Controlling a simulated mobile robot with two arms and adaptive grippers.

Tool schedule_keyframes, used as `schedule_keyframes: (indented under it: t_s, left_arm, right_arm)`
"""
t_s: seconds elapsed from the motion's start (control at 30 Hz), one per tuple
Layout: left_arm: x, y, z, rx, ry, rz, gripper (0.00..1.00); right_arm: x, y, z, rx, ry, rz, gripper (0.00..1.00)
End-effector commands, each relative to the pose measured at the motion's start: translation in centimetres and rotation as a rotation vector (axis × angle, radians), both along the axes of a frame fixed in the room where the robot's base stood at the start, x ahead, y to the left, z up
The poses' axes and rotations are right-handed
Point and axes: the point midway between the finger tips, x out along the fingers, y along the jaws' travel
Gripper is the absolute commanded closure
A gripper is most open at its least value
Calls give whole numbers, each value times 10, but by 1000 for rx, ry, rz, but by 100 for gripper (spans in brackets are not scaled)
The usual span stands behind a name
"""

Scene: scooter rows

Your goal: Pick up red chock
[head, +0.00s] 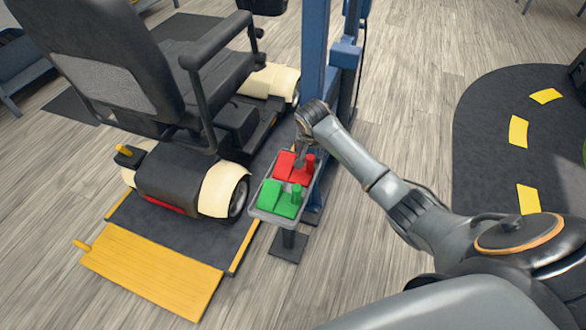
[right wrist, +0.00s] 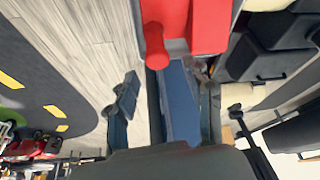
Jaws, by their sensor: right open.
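The red chock (head: 286,166) lies in the far half of a grey tray (head: 257,212), with its upright round handle toward the right. My right gripper (head: 301,155) is open, just above and beside the red chock at its far side. In the right wrist view the red chock (right wrist: 208,25) and its handle (right wrist: 155,45) show at the top, beyond the spread fingers (right wrist: 165,85). Nothing is between the fingers that I can see held. My left gripper is not in view.
A green chock (head: 279,198) lies in the near half of the tray. A blue post (head: 313,60) stands close behind the tray. A black scooter (head: 180,175) stands to the left on a dark platform with a yellow ramp (head: 150,270).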

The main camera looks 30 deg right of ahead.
Motion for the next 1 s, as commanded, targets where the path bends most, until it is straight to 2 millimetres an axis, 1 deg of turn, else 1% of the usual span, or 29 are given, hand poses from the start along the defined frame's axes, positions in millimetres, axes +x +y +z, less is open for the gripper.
schedule_keyframes:
  t_s: [0.17,0.23,0.33,0.47,0.67,0.7,0.73,0.93,0.97,1.0]
  left_arm:
    - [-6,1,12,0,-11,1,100]
    - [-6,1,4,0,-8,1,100]
    - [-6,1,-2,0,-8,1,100]
    - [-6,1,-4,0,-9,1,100]
    - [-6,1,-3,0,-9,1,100]
    - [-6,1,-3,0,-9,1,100]
    - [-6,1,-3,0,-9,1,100]
    - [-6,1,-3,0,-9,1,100]
    - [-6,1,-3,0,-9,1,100]
    - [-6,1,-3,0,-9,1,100]
  right_arm:
    - [0,-2,-20,-1,3,0,48]
    - [1,-3,-33,-1,3,0,48]
    - [5,-5,-45,-1,2,-1,48]
    - [8,-7,-52,0,1,0,48]
    - [8,-7,-51,0,0,1,48]
    - [8,-7,-51,0,0,1,50]
    - [8,-7,-51,0,0,1,56]
    - [8,-7,-51,0,1,1,97]
    - [8,-7,-51,0,1,1,100]
    - [8,-7,-52,0,1,1,100]
